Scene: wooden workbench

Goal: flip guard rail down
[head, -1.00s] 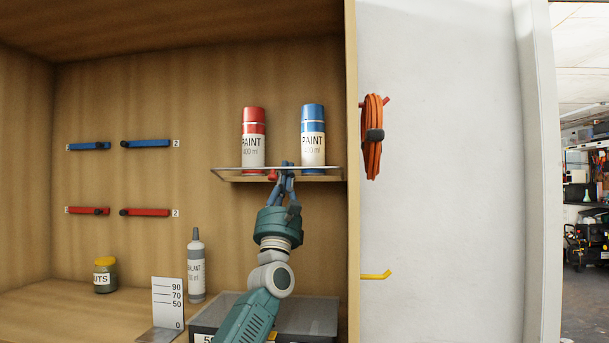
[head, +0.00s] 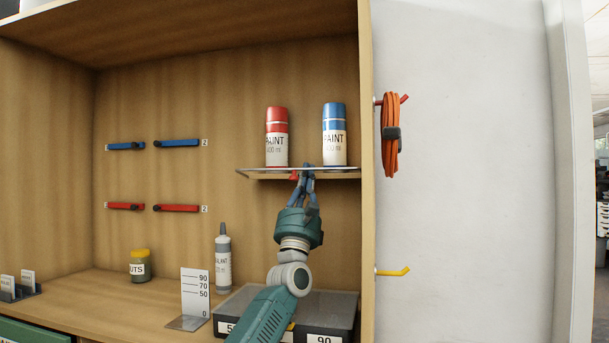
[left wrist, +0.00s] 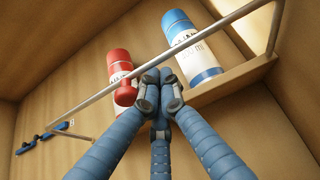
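The guard rail (head: 262,170) is a thin metal bar along the front of a small wooden shelf (head: 340,176), near the shelf's level in the head view. In the left wrist view the rail (left wrist: 90,103) crosses diagonally, with a side arm (left wrist: 276,30) at its right end. A small red knob (head: 294,177) sits below the rail, left of my fingers. My left gripper (head: 306,172) is at the rail from below, its fingertips (left wrist: 160,92) close together. No object shows between them, and I cannot tell whether they touch the rail. My right gripper is out of view.
A red paint can (head: 277,138) and a blue paint can (head: 334,135) stand upright on the shelf. Below are a sealant bottle (head: 223,262), a jar (head: 140,266) and a grey case (head: 340,315). A cabinet side wall (head: 367,230) borders the shelf's right.

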